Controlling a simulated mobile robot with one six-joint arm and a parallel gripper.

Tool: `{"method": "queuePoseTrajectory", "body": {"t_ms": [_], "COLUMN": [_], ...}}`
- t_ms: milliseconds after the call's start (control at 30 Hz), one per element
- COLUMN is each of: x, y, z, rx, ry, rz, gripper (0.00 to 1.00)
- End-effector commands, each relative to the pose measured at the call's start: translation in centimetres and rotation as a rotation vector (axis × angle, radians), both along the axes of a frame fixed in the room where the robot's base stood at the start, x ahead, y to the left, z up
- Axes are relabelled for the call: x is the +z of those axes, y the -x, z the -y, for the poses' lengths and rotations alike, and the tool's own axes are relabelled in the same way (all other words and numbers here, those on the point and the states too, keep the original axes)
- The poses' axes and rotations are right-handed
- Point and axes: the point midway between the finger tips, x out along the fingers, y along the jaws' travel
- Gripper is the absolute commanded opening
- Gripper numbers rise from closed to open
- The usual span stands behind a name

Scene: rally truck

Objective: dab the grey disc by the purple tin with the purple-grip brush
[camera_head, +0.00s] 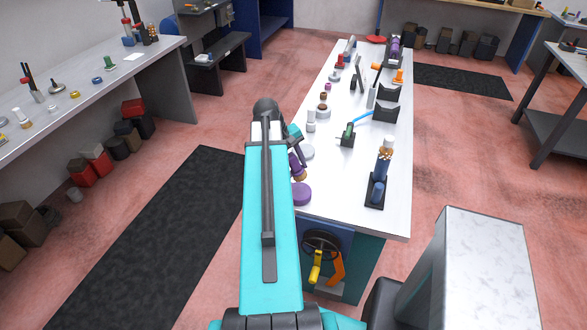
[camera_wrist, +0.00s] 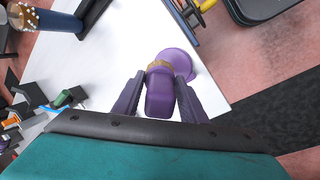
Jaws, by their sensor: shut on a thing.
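My gripper (camera_head: 298,163) is shut on the purple-grip brush (camera_wrist: 160,96), with a finger on each side of the purple grip. The brush's golden band (camera_wrist: 158,65) points away from the wrist and overlaps the purple tin (camera_wrist: 180,62) in the wrist view. In the head view the tin (camera_head: 301,194) stands at the near left edge of the white table, just below the brush's end (camera_head: 300,177). The bristle tip cannot be made out, nor whether it touches the tin.
On the white table (camera_head: 345,215), a blue-handled brush (camera_head: 384,160) stands in a dark holder (camera_head: 375,192) to the right. A green block (camera_head: 348,134) and dark cradles (camera_head: 386,112) are farther back. A wheel with a yellow handle (camera_head: 318,255) is on the table's front.

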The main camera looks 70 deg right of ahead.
Motion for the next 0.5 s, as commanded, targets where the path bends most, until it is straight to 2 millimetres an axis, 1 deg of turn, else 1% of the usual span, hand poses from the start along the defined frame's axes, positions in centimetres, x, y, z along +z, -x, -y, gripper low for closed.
{"method": "queuePoseTrajectory", "body": {"t_ms": [33, 500], "x": [-0.6, -4.1], "y": [0.0, 0.0], "z": [0.0, 0.0], "rx": [0.000, 0.000], "ry": [0.000, 0.001], "rz": [0.000, 0.001], "gripper": [0.16, 0.16]}}
